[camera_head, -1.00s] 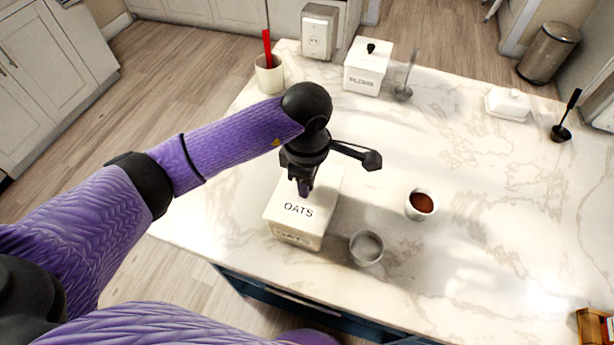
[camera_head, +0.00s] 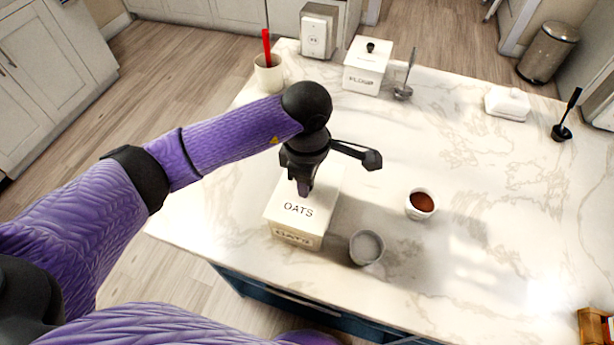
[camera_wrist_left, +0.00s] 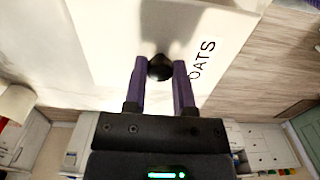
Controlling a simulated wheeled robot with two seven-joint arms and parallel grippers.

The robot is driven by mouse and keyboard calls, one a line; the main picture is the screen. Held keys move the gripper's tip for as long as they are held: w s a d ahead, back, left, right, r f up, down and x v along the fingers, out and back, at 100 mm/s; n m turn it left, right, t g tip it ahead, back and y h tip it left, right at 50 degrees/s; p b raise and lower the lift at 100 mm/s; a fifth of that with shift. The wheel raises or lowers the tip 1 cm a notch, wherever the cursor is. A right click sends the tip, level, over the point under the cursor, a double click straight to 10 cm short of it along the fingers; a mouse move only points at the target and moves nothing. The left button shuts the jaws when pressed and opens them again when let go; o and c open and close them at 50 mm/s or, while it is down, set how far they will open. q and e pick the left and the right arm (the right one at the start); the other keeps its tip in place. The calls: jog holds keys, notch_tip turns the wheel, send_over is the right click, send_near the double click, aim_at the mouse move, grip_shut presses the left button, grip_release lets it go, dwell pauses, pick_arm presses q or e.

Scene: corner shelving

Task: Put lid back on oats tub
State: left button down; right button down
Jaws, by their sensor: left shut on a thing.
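The oats tub (camera_head: 290,238) is a cream square box near the front edge of the counter. Its lid (camera_head: 299,210), lettered OATS, lies over the tub's top; I cannot tell whether it is fully seated. My left gripper (camera_head: 304,188) is above the lid, pointing down. In the left wrist view, the gripper (camera_wrist_left: 159,72) is shut on the lid's round black knob (camera_wrist_left: 160,67), one purple finger on each side. The lid (camera_wrist_left: 205,35) fills much of that view. The arm and gripper hide the lid's back part. My right gripper is not in view.
A grey cup (camera_head: 367,247) stands close to the tub's right side. A white cup with reddish-brown contents (camera_head: 421,203) is farther right. A flour tub (camera_head: 366,72), a utensil cup (camera_head: 268,78) and a ladle (camera_head: 404,90) stand at the back. The counter's right side is mostly clear.

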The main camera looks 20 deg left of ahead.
pick_arm(q)
jog(key=shift+f, duration=0.1)
dwell(0.5)
grip_release()
dwell(0.5)
jog(key=shift+r+p, duration=2.5)
jog(key=shift+r, duration=1.1)
jog(key=shift+f, duration=0.1)
jog(key=shift+c, duration=0.5)
grip_shut()
